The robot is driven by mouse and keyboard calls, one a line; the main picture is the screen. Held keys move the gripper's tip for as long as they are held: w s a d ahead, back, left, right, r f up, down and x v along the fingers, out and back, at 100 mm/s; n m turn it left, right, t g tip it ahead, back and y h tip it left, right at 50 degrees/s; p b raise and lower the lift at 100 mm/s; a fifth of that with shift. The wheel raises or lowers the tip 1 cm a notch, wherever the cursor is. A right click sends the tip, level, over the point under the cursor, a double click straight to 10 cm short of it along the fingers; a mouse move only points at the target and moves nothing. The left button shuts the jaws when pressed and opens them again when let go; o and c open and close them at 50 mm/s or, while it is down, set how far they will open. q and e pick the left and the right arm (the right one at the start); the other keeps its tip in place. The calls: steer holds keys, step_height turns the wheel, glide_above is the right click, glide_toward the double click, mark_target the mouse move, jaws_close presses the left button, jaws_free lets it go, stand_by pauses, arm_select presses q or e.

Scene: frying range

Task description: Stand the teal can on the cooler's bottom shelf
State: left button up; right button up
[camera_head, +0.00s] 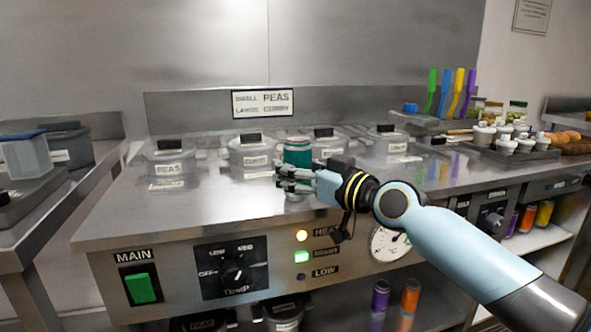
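The teal can (297,151) stands upright on the steel range top, in the row of lidded pots. My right gripper (284,179) reaches in from the right at the can's front, and its dark fingers cover the can's lower part. I cannot tell whether the fingers are closed on the can or just in front of it. My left gripper is not in view. No cooler can be made out for certain.
Lidded pots (170,158) flank the can. A tray of small white cups (507,147) and colored-handled utensils (445,90) are at the right. Purple (380,296) and orange (411,295) containers stand on a shelf below. The front left range top is clear.

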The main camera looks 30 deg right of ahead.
steer(key=shift+o, duration=1.4)
steer(key=shift+r, duration=0.1)
